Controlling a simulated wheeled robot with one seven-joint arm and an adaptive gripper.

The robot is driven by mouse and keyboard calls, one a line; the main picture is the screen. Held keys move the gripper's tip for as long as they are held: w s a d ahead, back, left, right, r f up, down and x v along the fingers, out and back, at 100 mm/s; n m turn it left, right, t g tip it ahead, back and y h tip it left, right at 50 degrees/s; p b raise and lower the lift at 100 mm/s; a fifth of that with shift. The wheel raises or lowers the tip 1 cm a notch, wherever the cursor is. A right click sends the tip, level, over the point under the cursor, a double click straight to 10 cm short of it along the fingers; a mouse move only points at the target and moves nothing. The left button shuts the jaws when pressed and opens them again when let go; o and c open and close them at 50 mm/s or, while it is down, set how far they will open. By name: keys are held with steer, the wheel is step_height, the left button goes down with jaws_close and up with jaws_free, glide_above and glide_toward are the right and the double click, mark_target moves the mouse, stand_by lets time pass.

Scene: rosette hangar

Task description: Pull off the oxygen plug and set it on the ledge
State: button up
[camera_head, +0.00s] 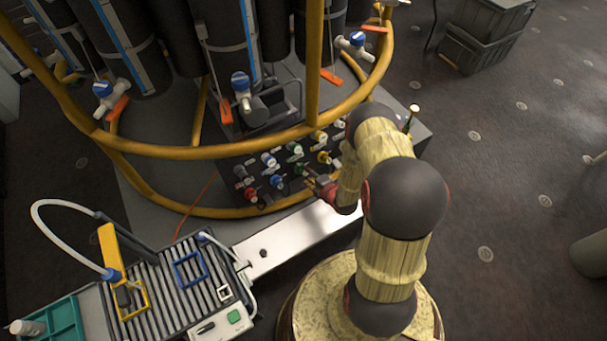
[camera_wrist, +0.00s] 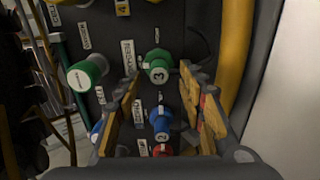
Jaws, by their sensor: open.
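A panel of coloured plugs (camera_head: 269,160) stands low on the yellow-railed frame. I cannot read which label says oxygen. My gripper (camera_head: 318,187) is open and empty close to the panel's lower right. In the wrist view, my gripper's fingertips (camera_wrist: 162,76) appear on either side of a green plug marked 3 (camera_wrist: 157,64); I cannot tell whether they touch it. A blue plug marked 2 (camera_wrist: 160,118) and a red plug (camera_wrist: 162,150) show between the fingers. A larger green plug (camera_wrist: 86,74) sits left of them. A pale metal ledge (camera_head: 306,232) runs below the panel.
The yellow rail (camera_head: 230,148) curves in front of the tanks and above the panel. A small dark round thing (camera_head: 263,253) is on the ledge. A ribbed workbench (camera_head: 170,285) with blue and yellow frames stands lower left. The ledge's middle looks clear.

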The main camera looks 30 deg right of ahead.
mark_target(305, 173)
steer(key=b+x, duration=0.2)
steer(key=x, duration=0.1)
steer(key=shift+f, duration=0.1)
steer(key=shift+w+f, duration=0.1)
steer(key=shift+w, duration=0.25)
steer(key=shift+b, duration=0.35)
stand_by(0.7)
steer(key=shift+c, duration=1.1)
steer(key=c, duration=0.8)
jaws_close()
steer(key=shift+s, duration=0.1)
steer(key=shift+p+v, duration=1.6)
steer(key=shift+v, duration=1.35)
